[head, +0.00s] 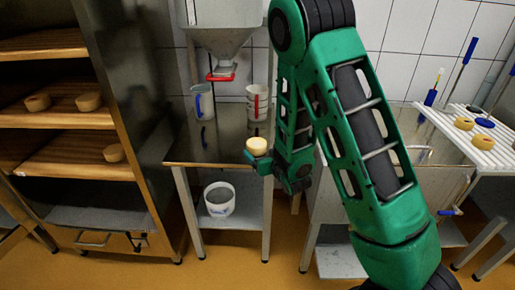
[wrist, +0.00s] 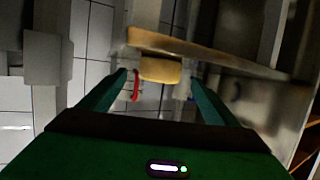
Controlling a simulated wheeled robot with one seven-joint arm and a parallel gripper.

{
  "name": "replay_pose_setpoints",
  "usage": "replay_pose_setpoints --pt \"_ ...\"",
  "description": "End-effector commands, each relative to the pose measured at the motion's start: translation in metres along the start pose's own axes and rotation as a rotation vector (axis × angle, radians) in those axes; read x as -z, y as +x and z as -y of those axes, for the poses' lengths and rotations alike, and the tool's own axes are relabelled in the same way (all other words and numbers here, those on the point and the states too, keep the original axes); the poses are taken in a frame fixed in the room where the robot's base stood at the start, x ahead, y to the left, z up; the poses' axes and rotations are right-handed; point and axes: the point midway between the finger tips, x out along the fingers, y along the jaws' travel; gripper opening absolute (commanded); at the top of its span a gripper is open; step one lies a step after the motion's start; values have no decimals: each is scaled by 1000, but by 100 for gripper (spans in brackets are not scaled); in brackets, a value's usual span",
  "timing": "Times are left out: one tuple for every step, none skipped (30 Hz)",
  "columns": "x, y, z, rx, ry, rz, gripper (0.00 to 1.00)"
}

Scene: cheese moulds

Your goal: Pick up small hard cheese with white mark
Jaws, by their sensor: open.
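A small round cheese (head: 257,146) with a pale top shows at the front edge of the steel table, right by my gripper (head: 262,163). In the wrist view the cheese (wrist: 160,70) is a yellowish block between the tips of my two open fingers, with a gap visible on each side. I cannot tell from these frames whether it rests on the table edge or how far it lies from the fingers in depth. No white mark can be made out on any cheese. My fingers hold nothing.
Wooden shelves on the left hold several cheeses (head: 88,102). A white ribbed rack (head: 483,142) on the right holds more. Two jugs (head: 204,102) (head: 257,103) stand on the steel table (head: 180,148) beneath a metal hopper (head: 224,42). A white bucket (head: 219,199) stands below.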

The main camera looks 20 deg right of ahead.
Motion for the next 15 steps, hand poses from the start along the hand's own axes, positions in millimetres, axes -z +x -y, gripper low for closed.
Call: replay_pose_setpoints --pt "0 7 -1 -1 0 -2 83" --pt "0 10 -1 -1 0 -2 83" --pt "1 13 -1 -1 1 -2 83" --pt "1 15 -1 -1 2 -2 83" --pt "0 16 -1 -1 2 -1 83" --pt "0 18 -1 -1 2 0 83" --pt "0 19 -1 -1 2 0 83" --pt "0 21 -1 -1 2 0 83" --pt "0 25 -1 -1 1 0 83" --pt "0 29 -1 -1 1 -1 83" --pt "0 33 -1 -2 0 -1 83" --pt "1 39 -1 -1 1 -2 83" --pt "1 44 -1 -1 1 -1 83" --pt "0 48 -1 -1 2 0 83" --pt "0 54 -1 -1 1 -1 83"
